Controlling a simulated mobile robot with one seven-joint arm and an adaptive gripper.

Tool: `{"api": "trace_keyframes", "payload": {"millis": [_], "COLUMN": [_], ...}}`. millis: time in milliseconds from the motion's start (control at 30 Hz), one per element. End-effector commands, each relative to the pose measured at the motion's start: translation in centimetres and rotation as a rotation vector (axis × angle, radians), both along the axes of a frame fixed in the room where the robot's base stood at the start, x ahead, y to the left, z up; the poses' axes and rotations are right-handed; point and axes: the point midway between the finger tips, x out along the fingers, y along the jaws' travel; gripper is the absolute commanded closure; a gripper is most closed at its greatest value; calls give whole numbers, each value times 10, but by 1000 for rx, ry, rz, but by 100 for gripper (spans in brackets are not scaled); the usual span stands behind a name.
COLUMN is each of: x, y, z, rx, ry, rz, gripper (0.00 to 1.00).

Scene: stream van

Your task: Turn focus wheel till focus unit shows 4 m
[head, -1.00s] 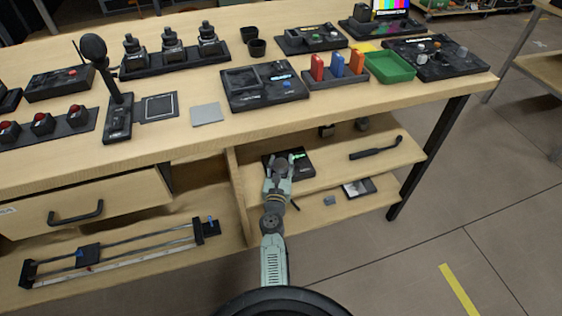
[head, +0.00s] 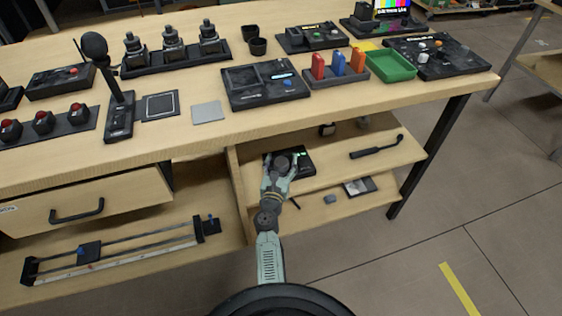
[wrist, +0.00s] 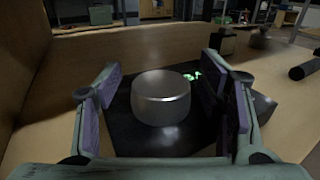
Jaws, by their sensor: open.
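The focus unit (head: 307,160) is a black box on the shelf under the tabletop, with a small green lit display. The display also shows in the wrist view (wrist: 191,76), partly hidden behind the wheel and a finger, and its reading is not legible. The focus wheel (wrist: 160,98) is a silver round knob on top of the unit. My gripper (wrist: 163,100) is open, with one finger on each side of the wheel; the left finger has a clear gap, the right one is closer. In the head view my gripper (head: 280,170) covers most of the unit.
A shelf wall (wrist: 180,45) rises behind the unit. A black handle (head: 376,147) lies to the right on the shelf. The tabletop (head: 150,143) overhangs from behind, holding several devices. A drawer (head: 85,203) is at the left.

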Motion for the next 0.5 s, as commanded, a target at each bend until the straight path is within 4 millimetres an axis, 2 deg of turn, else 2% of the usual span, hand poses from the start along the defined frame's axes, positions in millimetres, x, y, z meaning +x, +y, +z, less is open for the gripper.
{"api": "trace_keyframes", "payload": {"millis": [233,500], "x": [-9,-53], "y": [1,9], "z": [-1,-1], "rx": [0,-1], "ry": [1,2], "rz": [0,0], "gripper": [38,38]}}
